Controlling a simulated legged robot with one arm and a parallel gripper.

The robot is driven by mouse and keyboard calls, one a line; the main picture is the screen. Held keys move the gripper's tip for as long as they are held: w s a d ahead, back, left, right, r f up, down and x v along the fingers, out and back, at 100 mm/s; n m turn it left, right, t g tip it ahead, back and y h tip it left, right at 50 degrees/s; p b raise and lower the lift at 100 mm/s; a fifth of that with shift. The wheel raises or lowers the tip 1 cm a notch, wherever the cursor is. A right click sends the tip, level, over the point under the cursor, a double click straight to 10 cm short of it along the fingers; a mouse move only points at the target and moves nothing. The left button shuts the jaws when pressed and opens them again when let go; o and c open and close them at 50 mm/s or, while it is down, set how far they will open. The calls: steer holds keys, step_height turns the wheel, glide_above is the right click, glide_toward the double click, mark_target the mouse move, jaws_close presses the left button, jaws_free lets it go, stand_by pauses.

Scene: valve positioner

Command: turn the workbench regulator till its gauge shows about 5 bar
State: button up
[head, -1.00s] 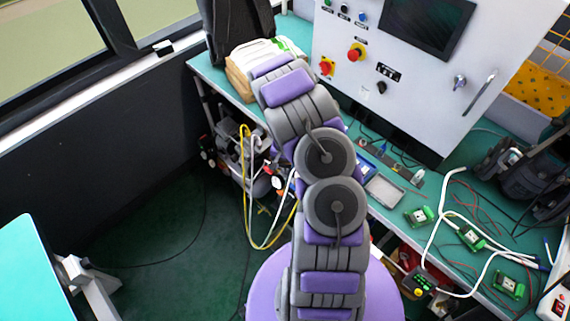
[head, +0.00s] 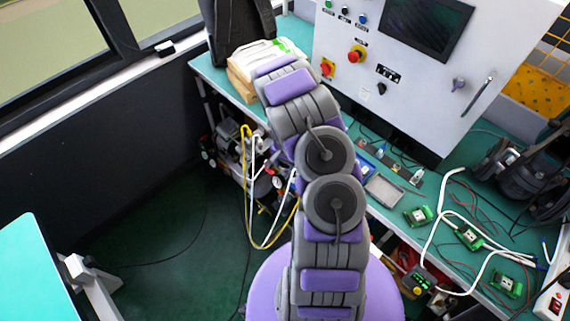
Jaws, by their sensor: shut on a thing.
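My arm rises through the middle of the head view and leans over the green workbench (head: 215,80). My gripper is hidden behind my own arm links, so its jaws and what they touch cannot be seen. The regulator and its gauge cannot be made out. Equipment with yellow and white hoses (head: 247,200) shows under the bench, left of my arm and partly hidden by it. A small round part (head: 278,183) sits there, too small to read.
A white control cabinet (head: 395,60) with a screen and knobs stands on the bench. Several green circuit boards (head: 468,236) and cables lie at right. A stack of papers (head: 262,54) lies at back left.

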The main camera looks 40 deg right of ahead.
steer(key=m+p, duration=0.1)
steer(key=m, duration=0.5)
steer(key=shift+w+d, duration=0.1)
steer(key=shift+w, duration=0.05)
steer(key=shift+m, duration=0.3)
steer(key=shift+r, duration=0.1)
steer(key=o, duration=1)
steer(key=shift+d, duration=0.1)
steer(key=shift+o, duration=0.2)
step_height(320, 180, up, 17)
steer(key=p, duration=0.2)
steer(key=shift+p, duration=0.4)
